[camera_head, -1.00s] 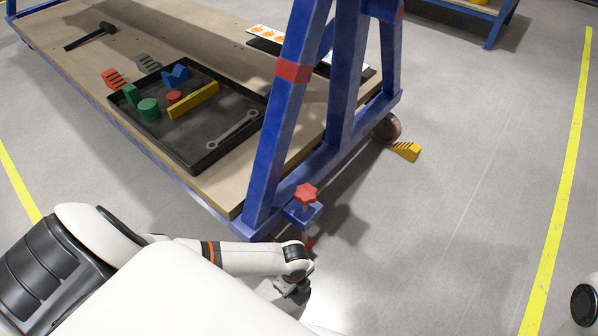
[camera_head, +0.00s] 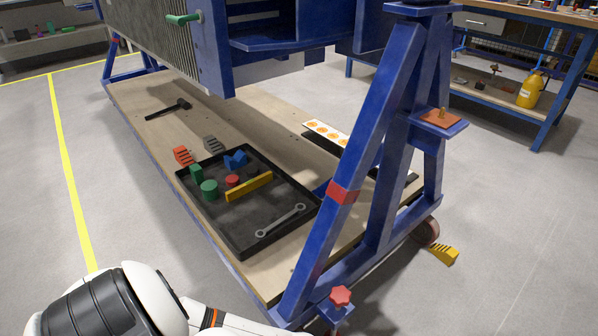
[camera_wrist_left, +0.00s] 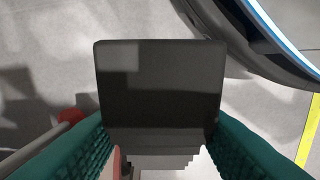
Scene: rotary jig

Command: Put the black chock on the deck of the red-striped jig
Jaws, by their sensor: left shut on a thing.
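In the left wrist view, my left gripper (camera_wrist_left: 160,128) has its green ridged pads on both sides of the black chock (camera_wrist_left: 160,90), a dark block with a stepped lower edge. It is shut on the chock, with grey floor beyond. The red-striped jig (camera_head: 341,190) is a blue frame with a red band on its leg. Its wooden deck (camera_head: 140,105) lies low between the legs in the head view. My left gripper and the chock are outside the head view. My right gripper is in neither view.
On the deck lie a black tray (camera_head: 189,204) of coloured parts and a wrench, red (camera_head: 183,156) and grey (camera_head: 213,145) chocks, a hammer (camera_head: 168,108) and a card with orange dots (camera_head: 325,132). A yellow chock (camera_head: 443,254) is by the caster. Bare deck shows around the hammer.

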